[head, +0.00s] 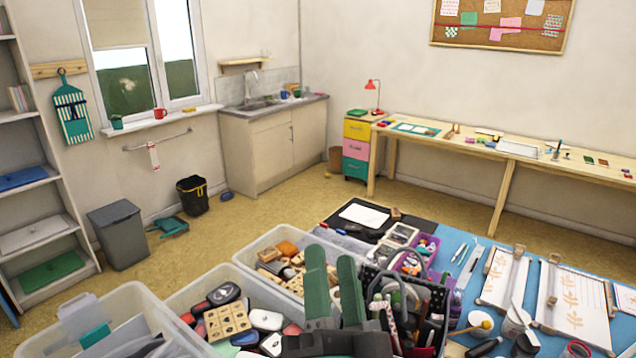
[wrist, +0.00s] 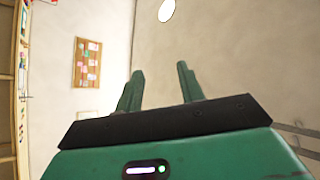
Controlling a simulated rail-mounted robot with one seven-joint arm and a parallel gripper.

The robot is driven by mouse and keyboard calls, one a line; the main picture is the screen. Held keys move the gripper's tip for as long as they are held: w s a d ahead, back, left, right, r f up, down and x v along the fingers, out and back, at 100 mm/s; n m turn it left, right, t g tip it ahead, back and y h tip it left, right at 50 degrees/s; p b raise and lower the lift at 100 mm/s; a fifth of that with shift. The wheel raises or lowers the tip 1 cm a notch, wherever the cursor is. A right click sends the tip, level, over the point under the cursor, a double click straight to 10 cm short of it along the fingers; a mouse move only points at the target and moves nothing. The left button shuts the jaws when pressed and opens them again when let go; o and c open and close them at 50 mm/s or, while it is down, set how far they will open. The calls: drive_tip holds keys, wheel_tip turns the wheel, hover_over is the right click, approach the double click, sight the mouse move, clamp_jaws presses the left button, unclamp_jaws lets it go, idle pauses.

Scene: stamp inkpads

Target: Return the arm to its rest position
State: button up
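My gripper (head: 331,254) stands at the lower middle of the head view, its two green fingers pointing up. It appears in front of the bins and the black basket and hides part of them. In the wrist view my gripper (wrist: 160,70) has its fingers apart with nothing between them. My gripper touches nothing that I can see.
Clear bins with stamps (head: 228,319) and wooden blocks (head: 290,262) stand close by. A black basket (head: 436,297) of tools is just right of my gripper. A blue mat (head: 455,246) holds trays and tools at right. Open floor (head: 250,215) lies beyond, before a long bench (head: 470,148).

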drive_tip(key=s+a+r+n+t+h+p, duration=0.1)
drive_tip(key=s+r+n+p, duration=0.1)
drive_tip(key=s+r+n, duration=0.4)
drive_tip(key=s+a+r+n+h+p, duration=0.15)
drive_tip(key=s+r, duration=0.25)
drive_tip(key=r, duration=0.5)
wheel_tip(320, 180, up, 29)
drive_tip(key=p, duration=3)
drive_tip(key=shift+w+d+n, duration=0.25)
drive_tip(key=shift+n, duration=0.1)
wheel_tip(320, 180, down, 40)
drive_tip(key=b, duration=3.9)
drive_tip(key=shift+d+b, duration=0.3)
drive_tip(key=shift+b, duration=0.05)
drive_tip(key=shift+f+h, duration=0.15)
drive_tip(key=shift+h, duration=0.1)
